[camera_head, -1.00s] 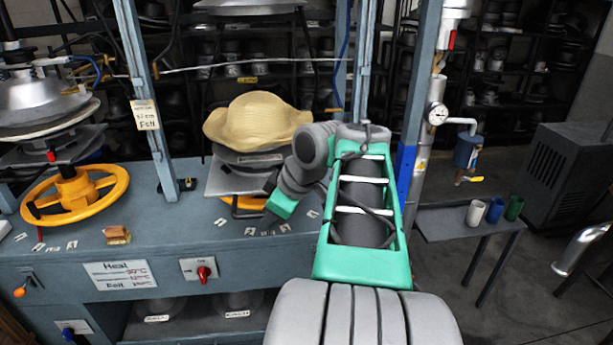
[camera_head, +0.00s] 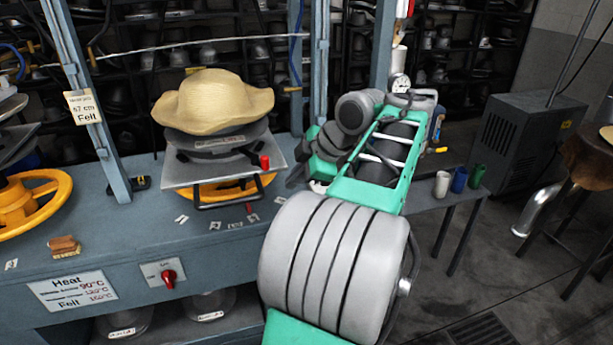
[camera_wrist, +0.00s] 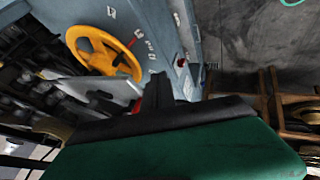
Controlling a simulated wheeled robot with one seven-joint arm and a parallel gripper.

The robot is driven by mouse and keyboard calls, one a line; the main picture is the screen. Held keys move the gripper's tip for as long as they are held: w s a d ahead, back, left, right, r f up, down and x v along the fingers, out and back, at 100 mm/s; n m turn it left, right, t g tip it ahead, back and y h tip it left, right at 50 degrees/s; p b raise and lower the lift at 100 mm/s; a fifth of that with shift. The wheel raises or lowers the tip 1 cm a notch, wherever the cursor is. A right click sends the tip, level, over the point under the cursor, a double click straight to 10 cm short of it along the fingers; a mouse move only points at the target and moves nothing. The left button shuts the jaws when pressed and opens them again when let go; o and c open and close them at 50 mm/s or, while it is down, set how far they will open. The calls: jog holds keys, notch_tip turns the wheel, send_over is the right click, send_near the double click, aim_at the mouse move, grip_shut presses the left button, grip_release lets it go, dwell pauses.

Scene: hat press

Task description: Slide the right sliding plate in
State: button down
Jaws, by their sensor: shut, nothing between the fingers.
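The right sliding plate (camera_head: 185,178) is a grey metal plate under the right press. It sticks out toward the front, with a dark bar handle (camera_head: 232,203) at its front edge. In the wrist view my gripper (camera_wrist: 163,88) shows as dark shut fingers, empty, with the plate (camera_wrist: 125,87) beyond to the left.
A yellow handwheel (camera_head: 262,186) lies under the plate; it also shows in the wrist view (camera_wrist: 78,38). A red-tipped lever (camera_head: 265,162) stands at the plate's right. A blue-grey post (camera_head: 319,80) rises behind. Small metal pieces lie on the bench (camera_head: 150,225).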

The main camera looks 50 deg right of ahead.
jog(key=shift+w+d+r+p, duration=0.1)
jog(key=shift+w+d+p, duration=0.15)
jog(key=shift+w+d, duration=0.45)
jog(key=shift+w+d+r+p, duration=0.1)
jog(key=shift+w+d+p, duration=0.25)
jog(key=shift+w, duration=0.5)
jog(key=shift+d, duration=0.1)
